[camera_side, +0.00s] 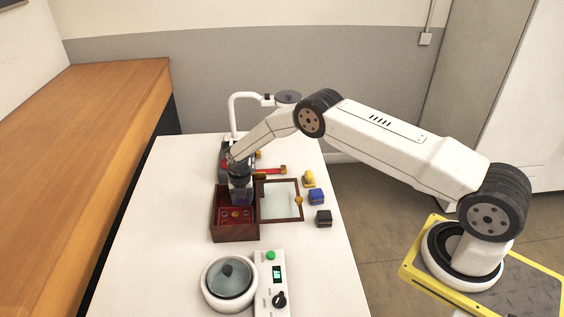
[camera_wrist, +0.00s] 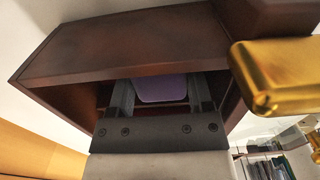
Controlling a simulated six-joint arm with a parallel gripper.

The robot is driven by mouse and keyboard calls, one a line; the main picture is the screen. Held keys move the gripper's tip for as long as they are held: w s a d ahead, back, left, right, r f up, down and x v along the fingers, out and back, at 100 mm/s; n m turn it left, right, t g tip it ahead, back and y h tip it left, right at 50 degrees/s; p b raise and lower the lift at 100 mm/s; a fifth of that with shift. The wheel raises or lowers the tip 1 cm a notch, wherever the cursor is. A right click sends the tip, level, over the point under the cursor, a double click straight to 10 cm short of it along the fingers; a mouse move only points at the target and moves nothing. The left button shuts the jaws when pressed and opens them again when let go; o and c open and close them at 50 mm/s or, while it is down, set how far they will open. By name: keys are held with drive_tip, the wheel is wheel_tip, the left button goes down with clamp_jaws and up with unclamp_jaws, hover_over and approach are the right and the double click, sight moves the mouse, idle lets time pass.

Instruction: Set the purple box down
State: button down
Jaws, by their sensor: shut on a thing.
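The purple box (camera_wrist: 162,89) sits between the two fingers of my gripper (camera_wrist: 160,98) in the wrist view. My gripper is shut on it. In the side view, my gripper (camera_side: 241,194) points down into the open top of a dark red-brown wooden case (camera_side: 234,233). The purple box is mostly hidden there by my gripper and the case wall. In the wrist view, the case's wall (camera_wrist: 120,50) rises beyond the fingers. I cannot tell whether the purple box touches the case floor.
A glazed, wood-framed lid or door (camera_side: 281,221) lies open to the right of the case. A yellow item (camera_side: 308,179), a blue box (camera_side: 316,197) and a black box (camera_side: 323,218) stand beyond it. A lidded pot (camera_side: 229,280) and a control panel (camera_side: 272,283) are in front.

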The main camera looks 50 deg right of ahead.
drive_tip(key=shift+f, duration=0.15)
drive_tip(key=shift+c, duration=1.4)
unclamp_jaws()
wheel_tip(320, 180, up, 12)
drive_tip(key=shift+r, duration=0.2)
